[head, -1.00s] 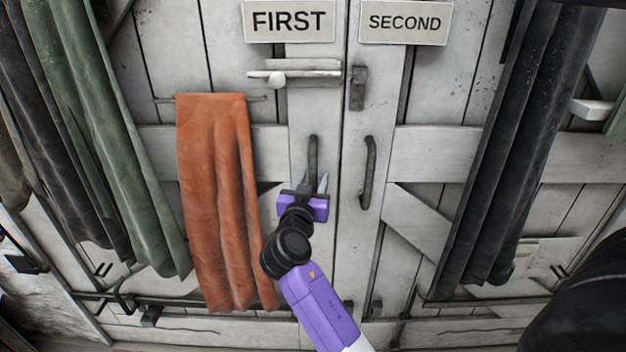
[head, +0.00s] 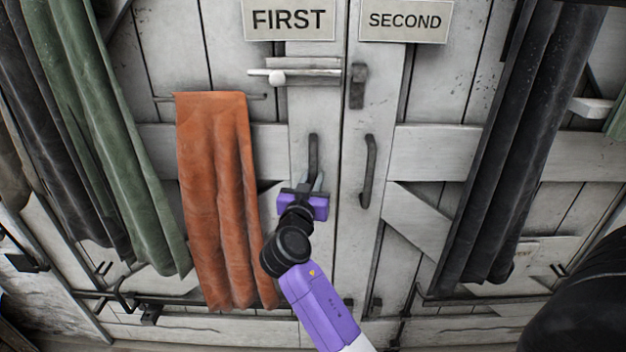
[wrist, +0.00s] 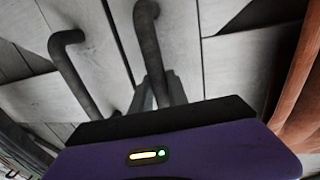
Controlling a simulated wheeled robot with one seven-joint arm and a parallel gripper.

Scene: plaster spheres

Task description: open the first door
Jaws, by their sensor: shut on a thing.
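The first door (head: 225,60) is white planked wood under a "FIRST" sign (head: 289,19), and looks shut against the second door (head: 420,90). Its dark upright handle (head: 313,152) is near its right edge. My gripper (head: 316,182) is at the lower part of this handle, shut on it. The wrist view shows the fingers close together around the handle (wrist: 148,40); their tips are partly hidden. A bolt (head: 294,75) with a pale round knob lies across the first door above the handle. The second door's handle (head: 368,171) stands to the right, apart from my gripper.
An orange cloth (head: 215,190) hangs on the first door just left of my gripper. Green (head: 105,140) and dark cloths hang farther left. Dark cloths (head: 510,150) hang on the right. A dark latch (head: 358,88) sits on the second door.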

